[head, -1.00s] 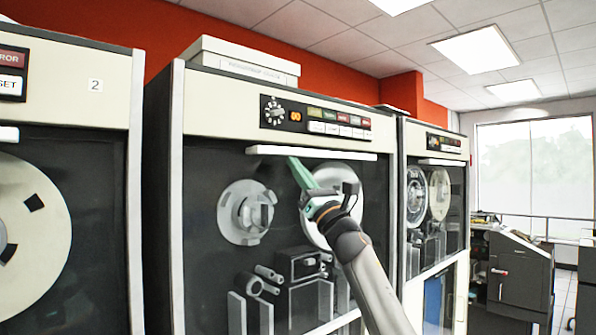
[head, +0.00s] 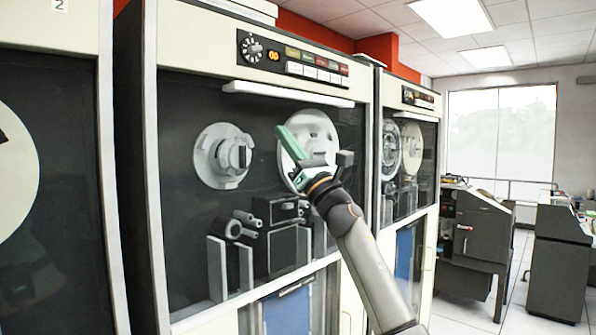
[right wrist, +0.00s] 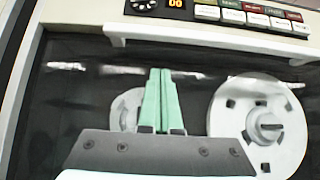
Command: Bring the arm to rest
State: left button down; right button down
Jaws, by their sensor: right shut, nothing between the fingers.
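My right arm (head: 362,255) reaches up from the bottom of the head view. My right gripper (head: 283,130) has green fingers, shut with nothing between them, in front of the tape cabinet's dark window. It covers part of the white right-hand reel (head: 320,128). In the right wrist view the green fingers (right wrist: 158,75) lie side by side below the white handle bar (right wrist: 215,40). The same reel (right wrist: 285,105) shows to their right, and a grey hub is partly hidden behind them. I cannot tell whether the fingers touch the window. My left gripper is out of view.
The tape cabinet (head: 185,100) has a control strip with a dial (head: 253,46) and several buttons, a left hub (head: 224,156) and a white handle bar (head: 288,93). Another cabinet (head: 408,150) stands to the right. Grey machines (head: 475,245) stand farther right with open floor (head: 518,262) between.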

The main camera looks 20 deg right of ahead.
jog(key=s+a+f+m+g+h, duration=0.1)
jog(key=s+f+m+g+h, duration=0.15)
jog(key=f+m, duration=0.95)
jog(key=s+a+f+m+g+h, duration=0.2)
jog(key=s+f+m+h, duration=0.1)
jog(key=f, duration=1.8)
jog(key=s+a+f+m+g+h, duration=0.1)
jog(key=s+f+m+g+h, duration=0.15)
jog(key=f+m, duration=0.95)
jog(key=s+a+f+m+g, duration=0.1)
jog(key=s+f+g, duration=0.1)
jog(key=s+f, duration=0.6)
jog(key=s+a+f+m+g, duration=0.1)
jog(key=s+a+f, duration=0.15)
jog(key=f, duration=0.85)
jog(key=s+a+f+m+g, duration=0.1)
jog(key=s+f+m, duration=0.3)
jog(key=s, duration=0.6)
jog(key=s+a+f+m+g, duration=0.1)
jog(key=s+f+m+g, duration=0.3)
jog(key=s+f, duration=0.4)
jog(key=s+m+p, duration=0.1)
jog(key=s, duration=0.2)
jog(key=shift+s+a+g, duration=0.2)
jog(key=shift+s+g, duration=0.1)
